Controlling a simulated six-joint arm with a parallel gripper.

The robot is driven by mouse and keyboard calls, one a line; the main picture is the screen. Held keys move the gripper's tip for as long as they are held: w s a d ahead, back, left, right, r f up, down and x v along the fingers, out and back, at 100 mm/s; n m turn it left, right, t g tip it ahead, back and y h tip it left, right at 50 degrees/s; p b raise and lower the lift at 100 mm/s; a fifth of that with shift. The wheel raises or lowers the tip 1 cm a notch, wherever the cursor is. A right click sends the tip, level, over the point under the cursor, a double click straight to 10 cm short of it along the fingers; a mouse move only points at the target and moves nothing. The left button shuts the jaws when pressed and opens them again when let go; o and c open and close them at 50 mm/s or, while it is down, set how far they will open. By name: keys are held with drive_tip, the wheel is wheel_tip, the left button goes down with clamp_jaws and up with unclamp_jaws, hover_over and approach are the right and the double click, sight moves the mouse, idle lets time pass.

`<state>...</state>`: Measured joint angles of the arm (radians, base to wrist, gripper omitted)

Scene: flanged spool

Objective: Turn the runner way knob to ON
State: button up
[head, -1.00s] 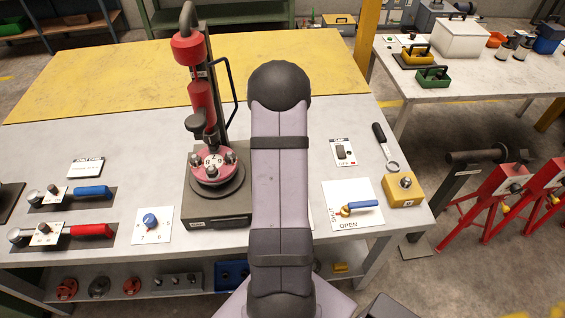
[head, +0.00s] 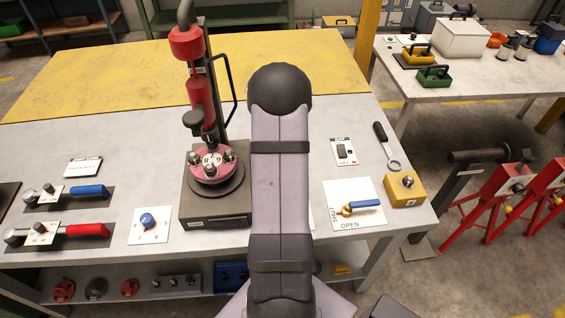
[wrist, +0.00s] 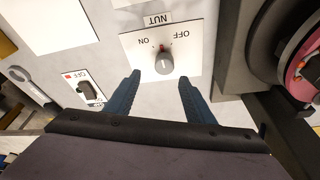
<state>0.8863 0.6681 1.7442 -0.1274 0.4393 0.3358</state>
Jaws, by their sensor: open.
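A grey knob (wrist: 164,64) with a red mark sits on a white plate (wrist: 133,51) lettered ON and OFF in the wrist view. The red mark lies between the two words; I cannot tell exactly where the knob points. My gripper (wrist: 157,82) is open, its two dark blue fingers apart on either side of the knob's line, with the knob just beyond the tips. Nothing is between the fingers. In the head view this knob and my gripper are hidden behind my arm.
A spool stand (head: 217,206) with a pink flange stands left of my arm; its edge is at the wrist view's right. A rocker switch plate (head: 344,152), a blue-handled valve plate (head: 354,217), a wrench (head: 386,146) and a yellow block (head: 405,190) lie right.

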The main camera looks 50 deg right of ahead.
drive_tip(key=shift+w+d+f+m+g+y+b, duration=0.25)
drive_tip(key=shift+d+m+b, duration=0.15)
drive_tip(key=shift+m+b, duration=0.1)
drive_tip(key=shift+w+d+f+m+g+y+b, duration=0.15)
drive_tip(key=shift+w+d+m+y+b, duration=0.1)
drive_tip(key=shift+d+m+b, duration=0.2)
drive_tip(key=shift+w+r+m+y+b, duration=0.1)
drive_tip(key=shift+m+y+b, duration=0.2)
drive_tip(key=shift+m+b, duration=0.2)
drive_tip(key=shift+w+a+r+m+g+y+b, duration=0.15)
drive_tip(key=shift+r+m+g+y+b, duration=0.15)
drive_tip(key=shift+r+m+y+b, duration=0.15)
drive_tip(key=shift+a+r+m+y, duration=0.1)
drive_tip(key=shift+r+m+y, duration=0.15)
drive_tip(key=shift+m, duration=0.05)
drive_tip(key=shift+f+p, duration=1.2)
drive_tip(key=shift+f, duration=2.45)
drive_tip(key=c, duration=1.1)
